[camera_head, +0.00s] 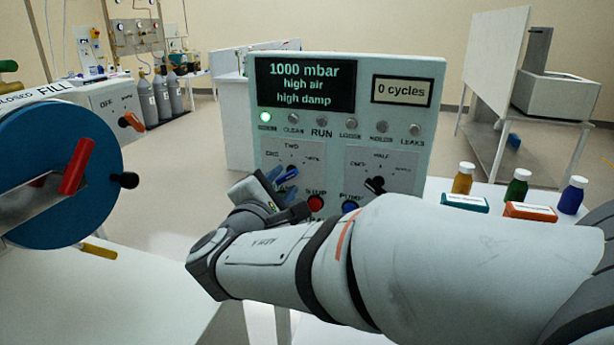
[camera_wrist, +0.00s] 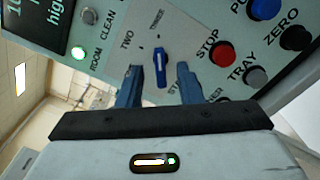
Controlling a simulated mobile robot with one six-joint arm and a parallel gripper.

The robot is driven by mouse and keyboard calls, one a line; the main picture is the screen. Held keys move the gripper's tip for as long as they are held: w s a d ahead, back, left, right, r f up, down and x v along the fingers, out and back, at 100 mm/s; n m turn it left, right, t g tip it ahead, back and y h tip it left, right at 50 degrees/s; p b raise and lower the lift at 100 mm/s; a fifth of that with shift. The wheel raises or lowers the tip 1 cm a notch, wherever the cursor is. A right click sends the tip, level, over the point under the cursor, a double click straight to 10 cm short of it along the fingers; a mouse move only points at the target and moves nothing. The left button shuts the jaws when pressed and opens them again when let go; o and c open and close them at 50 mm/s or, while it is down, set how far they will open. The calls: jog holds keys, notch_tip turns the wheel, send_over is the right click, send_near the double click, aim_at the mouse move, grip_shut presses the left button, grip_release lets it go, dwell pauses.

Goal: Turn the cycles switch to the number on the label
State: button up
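The cycles switch is a blue knob (camera_wrist: 160,65) on the panel (camera_head: 350,130); it also shows in the head view (camera_head: 286,176), partly behind my gripper. In the wrist view its long axis lines up roughly with the printed word THREE, with TWO to the left; I cannot tell which end is the pointer. My gripper (camera_wrist: 159,86) is open, its blue fingers on either side of the knob with gaps showing. I cannot tell how far the fingertips are from the panel. The panel display (camera_head: 401,90) reads "0 cycles". I see no readable number label.
A red stop button (camera_head: 315,202), a blue button (camera_head: 350,206) and a black knob (camera_head: 375,185) sit close right of the switch. A blue wheel (camera_head: 60,175) with a red handle is at left. Small bottles and labelled boxes (camera_head: 465,203) stand at right.

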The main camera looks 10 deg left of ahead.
aim_at(288, 179)
jog(key=shift+w+d, duration=0.15)
jog(key=shift+w, duration=1.45)
jog(key=shift+c, duration=0.2)
grip_shut()
